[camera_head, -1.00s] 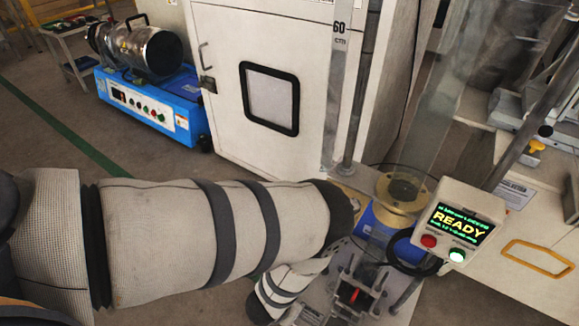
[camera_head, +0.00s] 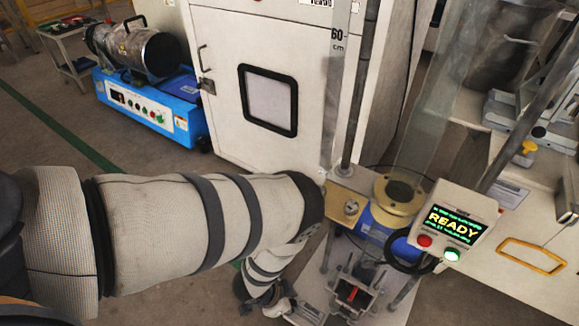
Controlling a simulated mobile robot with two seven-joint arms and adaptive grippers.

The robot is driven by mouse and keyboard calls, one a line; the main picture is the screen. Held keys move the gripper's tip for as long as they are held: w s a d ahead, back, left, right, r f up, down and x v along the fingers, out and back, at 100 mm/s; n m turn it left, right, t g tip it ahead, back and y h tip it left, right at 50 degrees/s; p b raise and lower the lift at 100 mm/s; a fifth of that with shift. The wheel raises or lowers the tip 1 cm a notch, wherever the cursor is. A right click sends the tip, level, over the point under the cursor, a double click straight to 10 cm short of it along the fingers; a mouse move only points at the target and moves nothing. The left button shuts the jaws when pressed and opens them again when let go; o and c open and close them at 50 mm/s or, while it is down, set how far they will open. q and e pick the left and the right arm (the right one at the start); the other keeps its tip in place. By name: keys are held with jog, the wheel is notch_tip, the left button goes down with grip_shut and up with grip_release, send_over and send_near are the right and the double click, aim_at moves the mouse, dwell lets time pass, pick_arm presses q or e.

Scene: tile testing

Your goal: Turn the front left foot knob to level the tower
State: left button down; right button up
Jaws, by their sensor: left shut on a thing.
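The test tower has an upright scale (camera_head: 333,90) marked 60 cm, a grey rod and a clear tube. It stands on a light base plate (camera_head: 318,283). A fixture with a red piece (camera_head: 352,293) sits on the plate. My left arm comes in from the left and bends down to the plate's front left corner. My left gripper (camera_head: 281,307) is there, low and small in view, shut on the front left foot knob. The knob itself is hidden by the gripper. My right gripper is not in view.
A control box (camera_head: 453,222) reads READY, with red and green buttons. A yellow-topped round part (camera_head: 398,195) is beside the tube. A white cabinet (camera_head: 225,60) stands behind; a blue machine (camera_head: 150,105) is at the back left. Floor is open between it and my arm.

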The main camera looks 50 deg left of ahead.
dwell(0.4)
pick_arm(q)
jog(key=c, duration=1.4)
grip_release()
jog(key=shift+o, duration=0.2)
jog(key=v, duration=1.2)
jog(key=shift+w+a, duration=0.1)
